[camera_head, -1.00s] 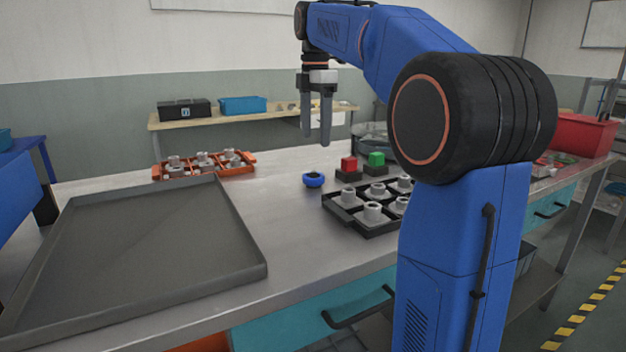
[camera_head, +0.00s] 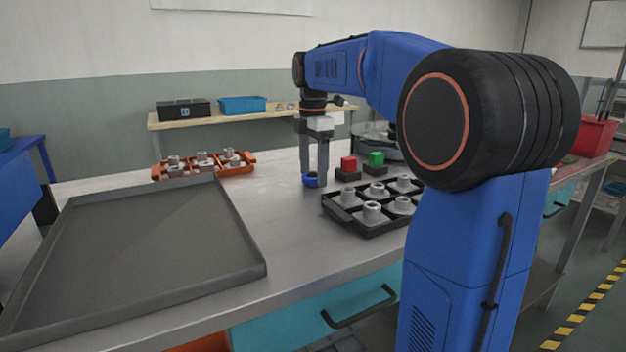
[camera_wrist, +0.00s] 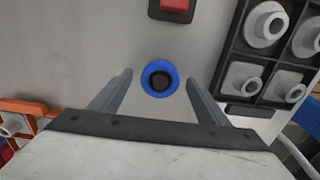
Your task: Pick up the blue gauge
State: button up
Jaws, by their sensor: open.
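The blue gauge (camera_head: 311,180) is a small blue ring with a dark centre, standing on the metal table. In the wrist view the blue gauge (camera_wrist: 147,78) lies between the two fingers, close to the level of their tips, with a gap on each side. My gripper (camera_head: 314,180) is open and pointing down at the gauge; its fingers partly cover the gauge in the head view. In the wrist view my gripper (camera_wrist: 158,82) holds nothing.
A black tray (camera_head: 350,222) with several grey flanged parts stands right of the gauge. An orange tray (camera_head: 238,171) with grey parts and a large empty grey tray (camera_head: 150,270) are left.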

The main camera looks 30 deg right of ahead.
jog(key=c, duration=1.3)
